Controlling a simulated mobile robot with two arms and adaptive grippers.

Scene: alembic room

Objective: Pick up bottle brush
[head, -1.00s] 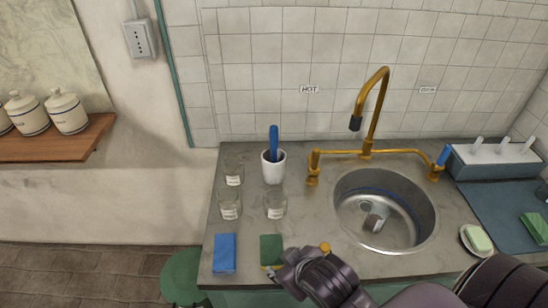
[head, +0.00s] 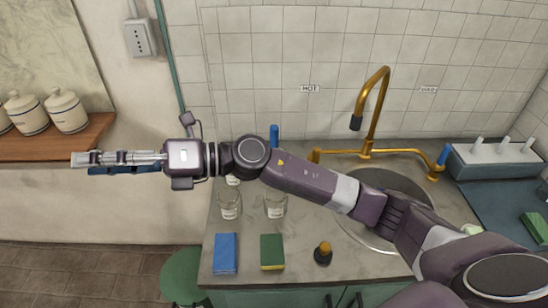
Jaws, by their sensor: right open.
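A blue handle (head: 274,135), which looks like the bottle brush, stands upright at the back left of the counter. Only its upper part shows above my right arm. The white cup around it is hidden behind the arm. My right gripper (head: 82,162) is open, far to the left of the handle, in front of the wall and the wooden shelf's end. It points left, away from the handle, and does not touch it. A dark blue strip shows along its underside; I cannot tell what it is. My left gripper is not in view.
Glass jars (head: 275,204), a blue sponge (head: 225,253), a green sponge (head: 272,251) and a small orange-knobbed item (head: 323,252) are on the counter (head: 300,268). My arm partly covers the sink. A brass faucet (head: 375,110) rises behind it. White canisters (head: 67,112) stand on the shelf (head: 95,135).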

